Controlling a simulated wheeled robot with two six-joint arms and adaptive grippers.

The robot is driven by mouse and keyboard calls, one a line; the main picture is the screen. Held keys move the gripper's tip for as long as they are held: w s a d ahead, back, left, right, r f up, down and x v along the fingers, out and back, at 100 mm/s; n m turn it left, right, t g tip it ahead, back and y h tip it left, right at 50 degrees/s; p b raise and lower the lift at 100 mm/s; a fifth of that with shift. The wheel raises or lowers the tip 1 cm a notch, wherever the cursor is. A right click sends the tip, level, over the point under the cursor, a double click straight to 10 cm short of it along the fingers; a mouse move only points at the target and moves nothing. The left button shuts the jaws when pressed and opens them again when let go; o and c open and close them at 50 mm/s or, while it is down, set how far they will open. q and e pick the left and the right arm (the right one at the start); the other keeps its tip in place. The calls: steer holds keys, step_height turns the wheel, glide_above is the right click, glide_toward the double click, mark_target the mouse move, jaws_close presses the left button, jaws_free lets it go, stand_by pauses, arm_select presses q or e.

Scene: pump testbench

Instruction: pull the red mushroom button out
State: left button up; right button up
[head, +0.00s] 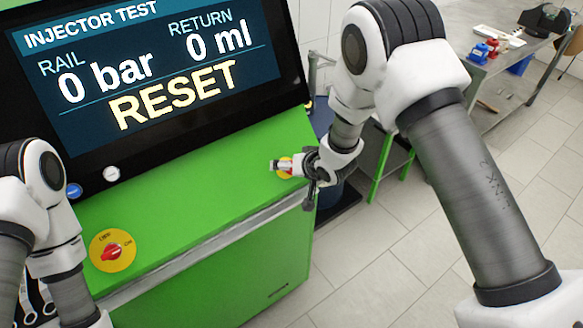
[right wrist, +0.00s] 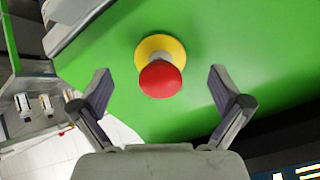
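The red mushroom button (right wrist: 161,79) stands on a round yellow plate (right wrist: 159,49) on the green bench panel, seen in the right wrist view. My right gripper (right wrist: 161,82) is open, with one finger on each side of the button and a gap to both. In the head view my right gripper (head: 288,165) is at the right end of the green panel and mostly hides the button and its yellow plate. My left gripper (head: 40,305) is at the lower left of the head view, partly cut off by the frame edge; its fingertips are not clear.
The bench screen (head: 150,65) reads RESET, 0 bar and 0 ml. A side table (head: 490,95) stands at the back right.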

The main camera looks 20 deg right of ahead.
steer(key=shift+p+v, duration=0.6)
steer(key=shift+v, duration=0.25)
steer(key=p+v, duration=0.2)
steer(key=v, duration=0.3)
steer(key=shift+s+r+p, duration=0.1)
steer(key=shift+s+p, duration=0.05)
steer(key=shift+p, duration=0.15)
